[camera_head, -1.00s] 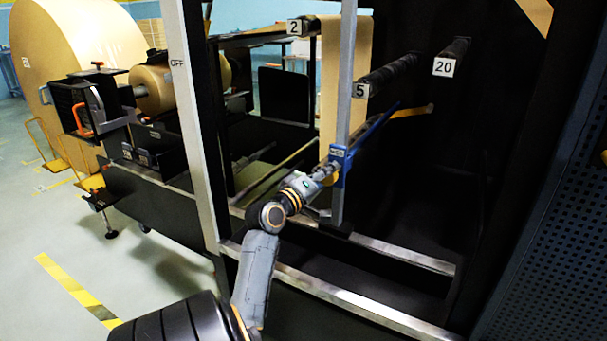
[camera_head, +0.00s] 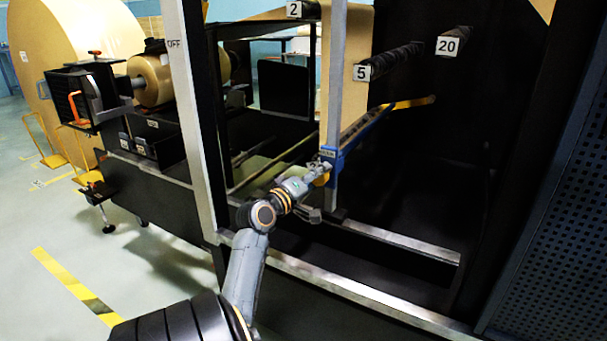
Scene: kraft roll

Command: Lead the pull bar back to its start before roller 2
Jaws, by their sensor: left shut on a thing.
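The blue pull bar (camera_head: 360,135) runs slantwise back into the machine, with a blue end block (camera_head: 331,159) at the grey upright post. The brown kraft web (camera_head: 352,70) hangs down to the bar from above. My left gripper (camera_head: 323,172) is shut on the pull bar at its near end block; the fingertips are small and partly hidden. Roller 2 shows by its number plate (camera_head: 294,10) at the top, higher than the bar and to its left. My right gripper is not in view.
Rollers 5 (camera_head: 390,62) and 20 (camera_head: 457,40) jut out to the right, above the bar. The grey upright post (camera_head: 337,90) stands close beside my gripper. A lower frame rail (camera_head: 340,290) crosses in front. A large kraft roll (camera_head: 70,50) stands at the left.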

